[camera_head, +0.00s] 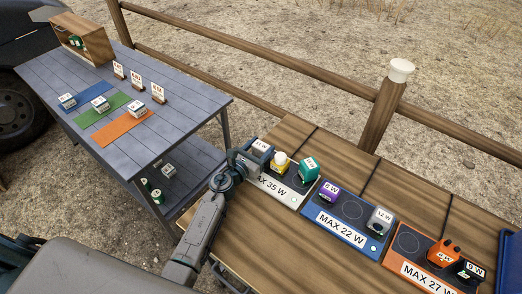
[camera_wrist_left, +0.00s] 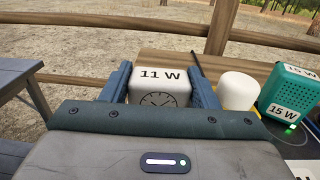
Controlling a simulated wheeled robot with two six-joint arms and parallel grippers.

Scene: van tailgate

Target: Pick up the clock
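The clock (camera_head: 261,147) is a small white block labelled 11 W, at the far left end of the MAX 35 W board (camera_head: 281,190). In the left wrist view the clock (camera_wrist_left: 160,82) shows a dark round dial below its label. My left gripper (camera_head: 250,157) has its two blue fingers on either side of the clock, with no clear gap to see. The wrist view shows the gripper (camera_wrist_left: 161,88) too. Whether the fingers press on the clock cannot be told. The clock's lower part is hidden behind the gripper body. My right gripper is not in view.
A white-topped yellow lamp (camera_head: 280,159) stands close beside the clock, and a teal 15 W device (camera_head: 308,169) beyond it. The MAX 22 W board (camera_head: 343,236) and MAX 27 W board (camera_head: 420,275) lie to the right. A grey table (camera_head: 150,95) stands at the left.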

